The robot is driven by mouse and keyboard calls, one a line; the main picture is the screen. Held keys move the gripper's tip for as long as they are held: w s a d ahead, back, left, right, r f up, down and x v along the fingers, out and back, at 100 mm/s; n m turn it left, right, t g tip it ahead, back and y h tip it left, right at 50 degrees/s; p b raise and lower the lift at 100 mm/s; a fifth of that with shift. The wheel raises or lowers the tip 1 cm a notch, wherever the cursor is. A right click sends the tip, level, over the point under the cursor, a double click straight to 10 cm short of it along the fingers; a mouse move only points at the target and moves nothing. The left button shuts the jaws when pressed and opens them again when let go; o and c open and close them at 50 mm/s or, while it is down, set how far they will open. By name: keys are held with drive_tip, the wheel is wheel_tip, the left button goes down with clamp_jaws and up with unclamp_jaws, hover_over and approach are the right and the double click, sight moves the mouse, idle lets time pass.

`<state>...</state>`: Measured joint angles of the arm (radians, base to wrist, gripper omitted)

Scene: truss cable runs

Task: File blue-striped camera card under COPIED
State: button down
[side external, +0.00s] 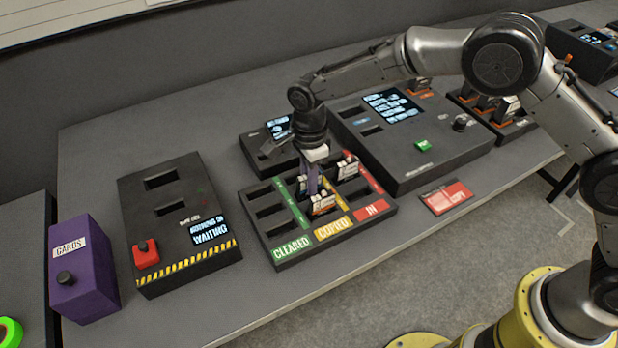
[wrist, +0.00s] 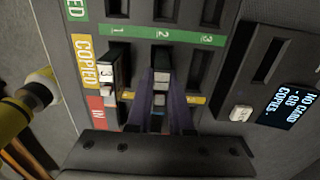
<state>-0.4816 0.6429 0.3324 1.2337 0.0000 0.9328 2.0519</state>
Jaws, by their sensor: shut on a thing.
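My gripper (side external: 313,186) points down over the middle of the black sorting tray (side external: 262,206). In the wrist view its purple fingers (wrist: 162,88) are shut on a card (wrist: 160,86) with a pale face. The card is at slot 2 of the row beside the yellow COPIED label (wrist: 86,62). Part of that dark slot shows past the card; how deep the card sits I cannot tell. A bluish patch shows between the fingers, but its stripe is not clear. Another card (side external: 323,204) stands in the front COPIED slot, slot 1 (wrist: 112,75).
A further card (side external: 348,163) stands toward the tray's back right. A large console (side external: 445,155) is right of the tray, a smaller screen unit (side external: 254,149) behind it. A WAITING box (side external: 165,262) and a purple box (side external: 88,285) stand left. A red card (side external: 447,198) lies in front.

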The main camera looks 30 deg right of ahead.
drive_tip(key=shift+f, duration=0.15)
drive_tip(key=shift+c, duration=2.1)
unclamp_jaws()
drive_tip(key=shift+r, duration=3.8)
drive_tip(key=shift+d, duration=0.1)
